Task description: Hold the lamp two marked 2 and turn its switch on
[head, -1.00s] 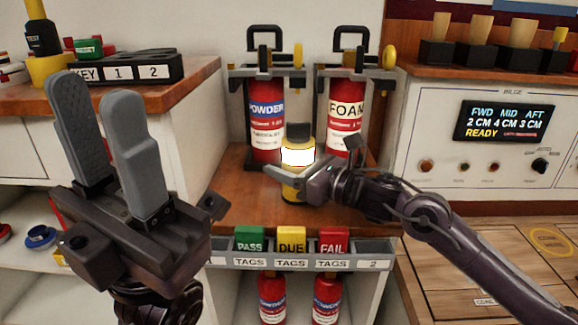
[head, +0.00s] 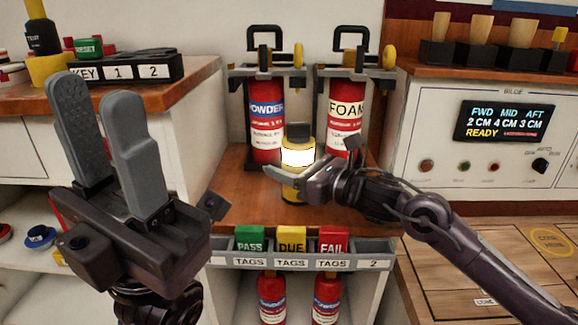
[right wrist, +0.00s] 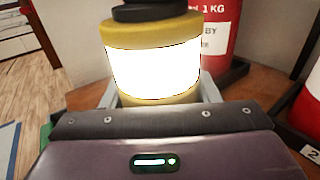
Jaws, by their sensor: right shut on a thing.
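A yellow lamp (head: 298,157) with a dark cap and a bright white band stands upright on the wooden shelf, in front of two extinguishers. It fills the middle of the right wrist view (right wrist: 152,68). No number shows on its visible side, and I cannot make out its switch. The white band looks lit. My right gripper (head: 288,178) is shut on the lamp's lower yellow body; one finger shows on each side in the right wrist view (right wrist: 158,98). My left gripper (head: 94,100) is open and empty at the left, well apart from the lamp.
Powder (head: 266,120) and foam (head: 346,115) extinguishers stand behind the lamp. A tag rack (head: 375,250) with green, yellow and red tags runs along the shelf front. A black block marked KEY, 1, 2 (head: 125,65) sits on the left counter. A bilge panel (head: 440,125) is at right.

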